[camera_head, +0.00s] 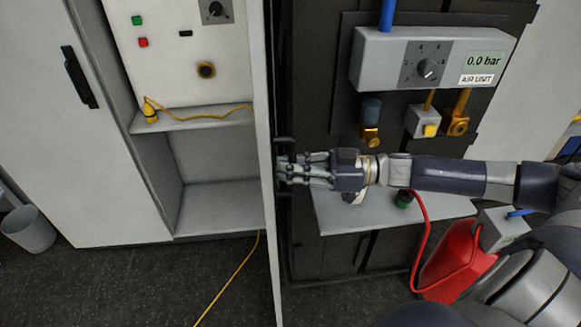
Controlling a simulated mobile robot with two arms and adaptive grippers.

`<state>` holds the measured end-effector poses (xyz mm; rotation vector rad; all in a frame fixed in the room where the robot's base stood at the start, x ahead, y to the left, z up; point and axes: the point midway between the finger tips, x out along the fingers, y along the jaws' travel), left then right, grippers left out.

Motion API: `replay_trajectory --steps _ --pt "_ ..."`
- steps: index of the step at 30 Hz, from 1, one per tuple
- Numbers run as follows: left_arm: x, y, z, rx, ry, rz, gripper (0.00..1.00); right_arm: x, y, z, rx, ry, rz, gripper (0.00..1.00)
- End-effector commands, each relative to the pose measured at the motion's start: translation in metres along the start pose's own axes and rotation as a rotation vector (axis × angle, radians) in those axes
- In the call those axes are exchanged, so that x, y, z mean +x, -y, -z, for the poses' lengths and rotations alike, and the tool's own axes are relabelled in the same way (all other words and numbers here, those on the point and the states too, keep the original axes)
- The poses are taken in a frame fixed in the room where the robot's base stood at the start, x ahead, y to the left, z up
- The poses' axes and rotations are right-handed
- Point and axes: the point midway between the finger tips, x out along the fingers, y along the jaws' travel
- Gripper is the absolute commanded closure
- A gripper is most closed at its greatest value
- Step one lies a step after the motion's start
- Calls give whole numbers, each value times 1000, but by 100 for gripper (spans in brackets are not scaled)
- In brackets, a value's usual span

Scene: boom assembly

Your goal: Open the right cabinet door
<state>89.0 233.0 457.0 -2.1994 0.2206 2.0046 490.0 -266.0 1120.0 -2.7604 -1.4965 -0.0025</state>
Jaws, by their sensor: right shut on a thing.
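The grey cabinet's right door (266,190) stands swung out and shows almost edge-on as a narrow light strip. Its dark handle (284,146) is on the right face of the door. My right gripper (285,169) reaches in from the right with its fingers shut at this handle; the exact finger contact is partly hidden. The left door (75,150), with a black handle (79,77), covers the left part of the cabinet. The cabinet interior shows between the doors. My left gripper is not in view.
Inside, a control panel (180,50) sits above a shelf (190,119) with a yellow cable. Right of the door stand a dark unit with an air unit box (430,62), a grey ledge (340,215) and a red container (452,255). A bin (28,229) stands at left.

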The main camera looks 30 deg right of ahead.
Motion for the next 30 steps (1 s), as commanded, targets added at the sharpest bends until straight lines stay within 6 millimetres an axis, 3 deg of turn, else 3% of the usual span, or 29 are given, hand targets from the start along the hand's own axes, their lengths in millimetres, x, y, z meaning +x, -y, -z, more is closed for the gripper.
replay_trajectory --steps 10,12,13,23,30 --pt "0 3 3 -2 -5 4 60 0 1 -1 2 1 2 100" --pt "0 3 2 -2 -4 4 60 0 1 -1 2 1 2 80" --pt "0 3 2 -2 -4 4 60 0 1 -1 2 1 2 79" --pt "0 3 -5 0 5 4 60 -1 0 -1 1 1 1 79" --pt "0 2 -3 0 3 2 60 -20 0 -3 5 9 1 79"
